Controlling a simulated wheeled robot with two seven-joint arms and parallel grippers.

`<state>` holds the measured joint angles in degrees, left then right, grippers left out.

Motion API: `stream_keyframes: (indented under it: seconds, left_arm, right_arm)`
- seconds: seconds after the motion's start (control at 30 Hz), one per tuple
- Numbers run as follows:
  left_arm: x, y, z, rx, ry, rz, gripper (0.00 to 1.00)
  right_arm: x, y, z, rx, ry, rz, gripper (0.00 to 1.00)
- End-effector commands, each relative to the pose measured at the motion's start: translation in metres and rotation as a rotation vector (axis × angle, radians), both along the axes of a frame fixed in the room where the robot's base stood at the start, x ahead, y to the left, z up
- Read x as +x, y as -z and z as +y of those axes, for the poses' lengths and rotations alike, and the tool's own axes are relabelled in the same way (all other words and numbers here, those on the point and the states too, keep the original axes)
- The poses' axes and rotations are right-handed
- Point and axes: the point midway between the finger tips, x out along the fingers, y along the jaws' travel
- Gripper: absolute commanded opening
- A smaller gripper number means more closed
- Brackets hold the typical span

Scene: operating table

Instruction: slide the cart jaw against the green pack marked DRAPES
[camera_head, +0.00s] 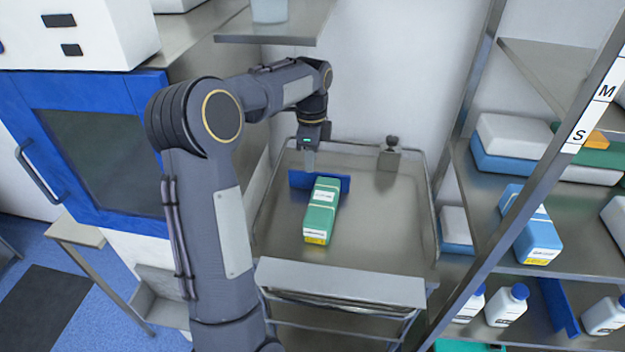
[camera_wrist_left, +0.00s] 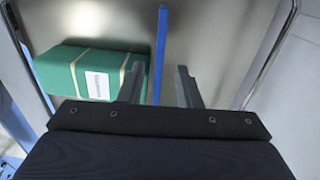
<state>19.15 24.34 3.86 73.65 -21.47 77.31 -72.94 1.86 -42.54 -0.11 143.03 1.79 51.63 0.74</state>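The green pack (camera_head: 320,212) lies on the steel cart top, with pale straps, a white label and a yellow mark at its near end; I cannot read the lettering. The blue cart jaw (camera_head: 298,180) stands upright across the pack's far end, very close to it; contact is unclear. In the left wrist view the pack (camera_wrist_left: 85,72) lies left of the jaw (camera_wrist_left: 161,50), with a thin gap apparent. My left gripper (camera_head: 309,160) is at the jaw from above. Its fingers (camera_wrist_left: 160,82) are apart on either side of the jaw, with gaps. My right gripper is not in view.
The cart top (camera_head: 375,225) has a low rail and is bare right of the pack. A dark-knobbed clamp (camera_head: 390,155) sits at its back edge. A shelf rack with packs and bottles (camera_head: 507,305) stands right; a blue cabinet (camera_head: 95,150) stands left.

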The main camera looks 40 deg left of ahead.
Motion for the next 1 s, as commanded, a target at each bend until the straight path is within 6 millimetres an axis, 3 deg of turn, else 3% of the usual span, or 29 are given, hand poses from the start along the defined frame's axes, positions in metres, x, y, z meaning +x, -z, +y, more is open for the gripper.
stream_keyframes:
  seconds: [0.5,0.87,1.0]
  left_arm:
    - [0.0,0.069,0.0,-0.001,0.0,0.002,0.31]
    - [0.0,0.076,0.0,-0.001,0.0,0.0,0.31]
    - [0.0,0.076,0.0,-0.001,0.0,0.0,0.14]
  right_arm:
    - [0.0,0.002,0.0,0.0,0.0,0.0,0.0]
    - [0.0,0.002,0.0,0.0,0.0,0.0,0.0]
    - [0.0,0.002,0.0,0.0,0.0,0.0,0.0]
